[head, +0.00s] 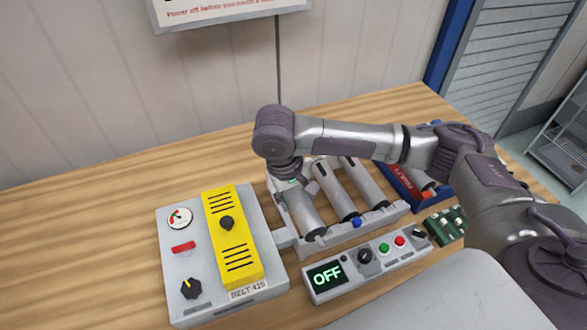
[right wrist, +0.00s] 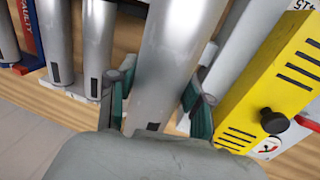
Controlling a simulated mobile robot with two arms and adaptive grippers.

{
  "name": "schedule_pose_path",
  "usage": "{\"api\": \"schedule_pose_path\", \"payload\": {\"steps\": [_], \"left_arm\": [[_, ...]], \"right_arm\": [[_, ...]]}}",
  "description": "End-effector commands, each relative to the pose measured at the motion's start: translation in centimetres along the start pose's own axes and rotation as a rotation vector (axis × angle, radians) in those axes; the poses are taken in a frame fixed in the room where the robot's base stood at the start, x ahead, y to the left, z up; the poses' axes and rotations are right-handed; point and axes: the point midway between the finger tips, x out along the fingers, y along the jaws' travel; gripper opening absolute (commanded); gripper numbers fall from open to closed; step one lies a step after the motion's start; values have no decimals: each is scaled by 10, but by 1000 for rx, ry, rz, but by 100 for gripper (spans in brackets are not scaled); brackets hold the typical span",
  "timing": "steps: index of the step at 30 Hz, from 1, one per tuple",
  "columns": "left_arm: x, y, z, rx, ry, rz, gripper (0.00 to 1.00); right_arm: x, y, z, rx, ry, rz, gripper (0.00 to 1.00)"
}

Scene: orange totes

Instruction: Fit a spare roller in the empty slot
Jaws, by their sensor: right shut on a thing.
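A grey rack (head: 350,231) holds silver rollers side by side, including a middle roller (head: 336,190) and a right roller (head: 365,182). My right gripper (head: 290,182) points down at the rack's left end, shut on a silver roller (head: 305,213). In the right wrist view, the green-padded fingers of my right gripper (right wrist: 157,98) are on both sides of this held roller (right wrist: 170,60). It looks larger there than the neighbouring rollers (right wrist: 97,45). It lies roughly parallel to them, over the left position. I cannot tell whether its ends are seated. My left gripper is out of view.
A grey belt box (head: 185,270) with a yellow cover (head: 232,237) stands close left of the rack. A control panel (head: 325,292) reading OFF lies in front. A blue and red FAULTY tray (head: 404,184) and a green holder (head: 432,229) are at right. The wooden table's left side is clear.

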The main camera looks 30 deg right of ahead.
Motion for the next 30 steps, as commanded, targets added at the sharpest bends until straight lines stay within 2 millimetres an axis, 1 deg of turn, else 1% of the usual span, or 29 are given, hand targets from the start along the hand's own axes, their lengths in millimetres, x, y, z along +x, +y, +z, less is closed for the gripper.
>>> {"api": "schedule_pose_path", "payload": {"steps": [1, 3, 7, 12, 16, 20, 30], "left_arm": [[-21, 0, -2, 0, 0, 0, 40], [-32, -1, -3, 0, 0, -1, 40], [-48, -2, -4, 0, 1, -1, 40], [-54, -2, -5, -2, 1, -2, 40], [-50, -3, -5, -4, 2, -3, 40], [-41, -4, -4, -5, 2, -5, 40], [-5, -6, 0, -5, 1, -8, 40]], "right_arm": [[-6, 7, -11, 11, -7, 3, 0], [2, 14, -25, 15, -8, 2, 0], [15, 26, -43, 16, -6, 1, 0], [28, 35, -54, 11, -3, 0, 0], [35, 35, -56, 9, -1, -1, 0], [42, 34, -56, 9, 0, -1, 0], [71, 28, -55, 9, 0, 0, 0]]}}
